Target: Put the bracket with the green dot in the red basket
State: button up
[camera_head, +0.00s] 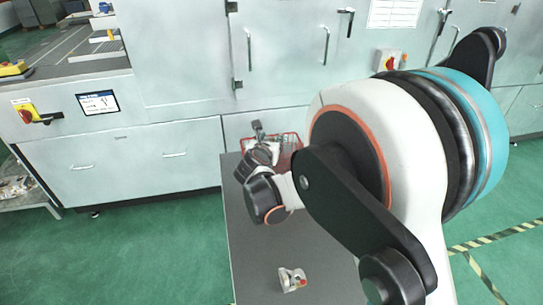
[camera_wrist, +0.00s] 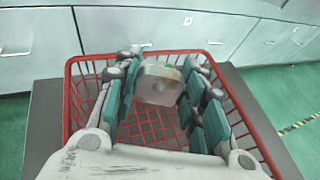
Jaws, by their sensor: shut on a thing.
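My gripper (camera_wrist: 155,92) is shut on a pale metal bracket (camera_wrist: 157,87), held between its teal-padded fingers. A small green mark shows at the bracket's top edge. The red basket (camera_wrist: 255,131) is a wire basket, and in the wrist view the fingers and bracket appear over its opening, with its mesh floor seen beneath them. I cannot tell how far the bracket is above the floor. In the head view the basket (camera_head: 291,139) stands at the table's far end, partly hidden by my arm. The held bracket cannot be made out there.
Another bracket (camera_head: 292,279), with a red mark, lies on the grey table (camera_head: 255,245) near its front. Grey cabinets (camera_head: 175,150) stand behind the table. The table between the loose bracket and my arm is clear.

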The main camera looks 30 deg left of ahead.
jog(key=shift+f+b, duration=0.75)
jog(key=shift+f, duration=1.65)
jog(key=shift+r, duration=0.15)
jog(key=shift+f+b, duration=0.4)
jog(key=shift+f, duration=0.05)
jog(key=shift+f, duration=0.2)
jog(key=o, duration=1.1)
